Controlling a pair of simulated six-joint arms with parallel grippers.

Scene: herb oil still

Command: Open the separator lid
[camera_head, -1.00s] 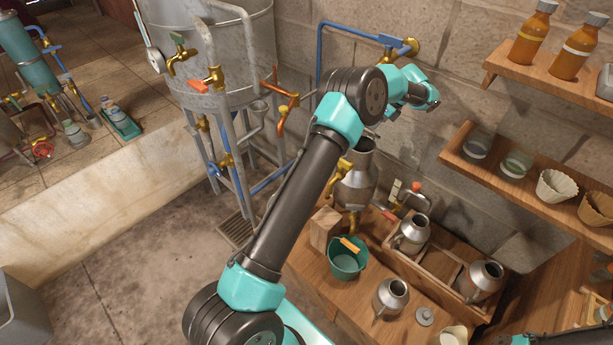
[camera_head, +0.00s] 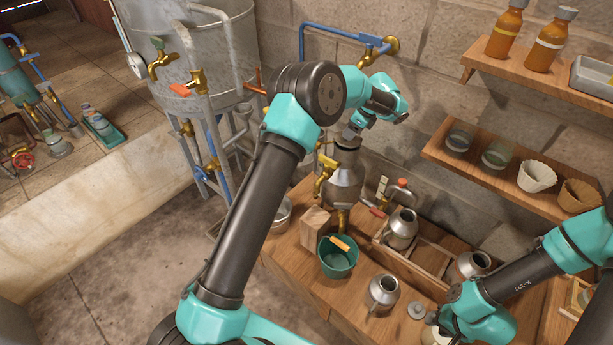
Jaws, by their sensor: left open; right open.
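The separator (camera_head: 343,190) is a grey metal vessel with brass taps, standing on the wooden bench by the wall. My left gripper (camera_head: 350,133) is open just above the separator's top and partly covers it. I cannot tell whether it touches, or whether a lid is on there. A small round grey lid with a knob (camera_head: 416,311) lies on the bench. My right gripper (camera_head: 434,321) is open and low at the bench's front right, close to that small lid. Its fingers are small and partly hidden.
A green bucket (camera_head: 337,262) and a wooden block (camera_head: 314,227) stand in front of the separator. Metal jugs (camera_head: 383,291) stand on the bench and in a wooden tray. Shelves (camera_head: 452,154) with glasses and bottles jut from the wall. A large tank (camera_head: 212,50) stands left.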

